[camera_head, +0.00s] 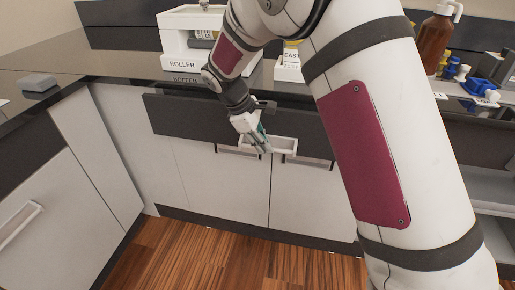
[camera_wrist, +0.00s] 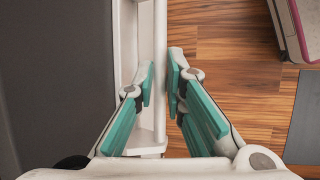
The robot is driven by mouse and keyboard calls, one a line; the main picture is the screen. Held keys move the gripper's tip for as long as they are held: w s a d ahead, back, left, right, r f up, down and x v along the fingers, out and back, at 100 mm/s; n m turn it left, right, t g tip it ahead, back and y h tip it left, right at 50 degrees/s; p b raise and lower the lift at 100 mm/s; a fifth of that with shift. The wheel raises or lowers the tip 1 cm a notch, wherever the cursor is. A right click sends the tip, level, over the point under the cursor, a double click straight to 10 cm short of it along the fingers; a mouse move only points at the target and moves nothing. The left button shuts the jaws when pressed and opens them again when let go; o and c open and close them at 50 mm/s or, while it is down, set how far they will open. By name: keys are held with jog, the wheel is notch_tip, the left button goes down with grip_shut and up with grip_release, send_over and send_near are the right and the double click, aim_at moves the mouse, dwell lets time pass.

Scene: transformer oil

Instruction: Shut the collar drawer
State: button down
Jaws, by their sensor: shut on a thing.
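The drawer with the dark front panel (camera_head: 185,116) sits under the black worktop. Its front appears to stand out a little from the cabinet, and my arm hides part of its right side. It has a white bar handle (camera_head: 284,151). My gripper (camera_head: 264,146) is at this handle, shut on it. In the wrist view the teal-padded fingers of my gripper (camera_wrist: 161,76) lie on either side of the white handle bar (camera_wrist: 160,35). The dark drawer front (camera_wrist: 55,75) fills the left of that view. No label on the drawer is readable.
White cabinet doors (camera_head: 220,190) are below the drawer, above a clear wooden floor (camera_head: 235,255). White labelled bins (camera_head: 185,62) stand on the worktop behind my arm. A brown bottle (camera_head: 433,42) and small parts are at right. Another cabinet (camera_head: 50,205) stands at left.

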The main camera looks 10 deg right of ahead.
jog(key=shift+w+d, duration=0.15)
jog(key=shift+w, duration=0.4)
jog(key=shift+w+d, duration=0.15)
jog(key=shift+w, duration=0.35)
jog(key=c, duration=1.7)
grip_release()
jog(key=shift+o, duration=0.2)
jog(key=v, duration=1.2)
